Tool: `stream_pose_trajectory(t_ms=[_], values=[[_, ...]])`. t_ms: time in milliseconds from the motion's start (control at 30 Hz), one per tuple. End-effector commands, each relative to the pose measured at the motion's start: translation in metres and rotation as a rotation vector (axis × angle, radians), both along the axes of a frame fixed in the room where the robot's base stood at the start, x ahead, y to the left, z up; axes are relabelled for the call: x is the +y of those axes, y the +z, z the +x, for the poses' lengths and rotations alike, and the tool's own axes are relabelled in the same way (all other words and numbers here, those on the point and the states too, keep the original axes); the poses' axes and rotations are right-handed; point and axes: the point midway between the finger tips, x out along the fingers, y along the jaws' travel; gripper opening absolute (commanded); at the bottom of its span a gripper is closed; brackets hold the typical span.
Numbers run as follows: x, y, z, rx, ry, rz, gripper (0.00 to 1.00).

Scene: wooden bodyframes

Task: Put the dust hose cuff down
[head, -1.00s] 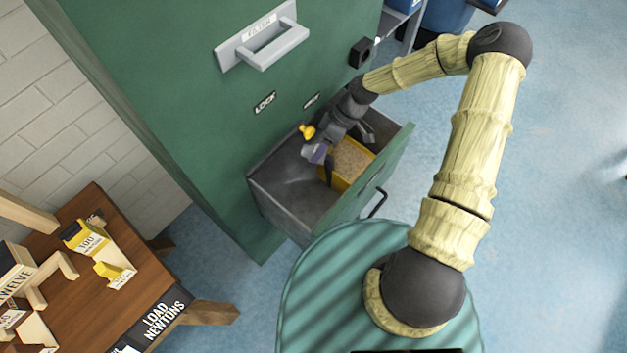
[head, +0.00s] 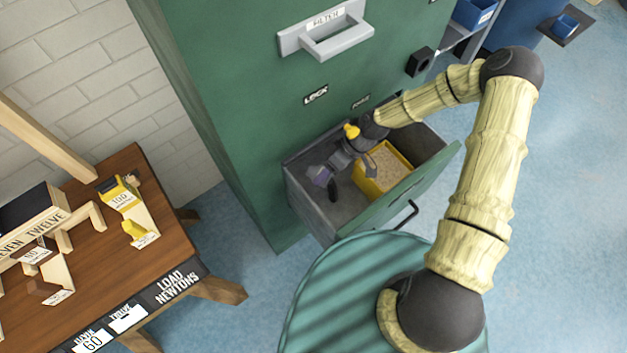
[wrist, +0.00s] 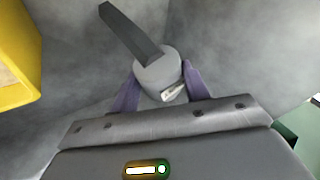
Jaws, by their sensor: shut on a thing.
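The dust hose cuff (wrist: 156,74) is a grey round piece with a long dark bar sticking out of it. In the wrist view it sits between the purple fingers of my gripper (wrist: 161,88), which is shut on it. In the head view, my gripper (head: 323,178) is inside the open grey drawer (head: 348,207), in its left part. The dark bar of the cuff shows just below the fingers; the rest is mostly hidden. I cannot tell whether the cuff touches the drawer floor.
A yellow bin (head: 383,187) of tan granules stands in the drawer, right of my gripper; its wall shows at left in the wrist view (wrist: 18,50). The green cabinet (head: 230,80) rises behind. A wooden table (head: 163,225) stands at left. Bare drawer floor surrounds the cuff.

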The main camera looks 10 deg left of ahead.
Motion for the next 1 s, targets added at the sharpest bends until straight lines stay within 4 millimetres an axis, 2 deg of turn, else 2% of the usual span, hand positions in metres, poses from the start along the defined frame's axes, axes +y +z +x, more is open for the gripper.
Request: stream_pose_trajectory(t_ms=[167, 500, 1000], values=[[0.003, -0.001, -0.002, 0.001, 0.002, 0.000, 0.18], [0.032, -0.027, -0.022, 0.000, 0.001, 0.000, 0.18], [0.033, -0.034, -0.022, 0.000, 0.000, 0.000, 0.18]])
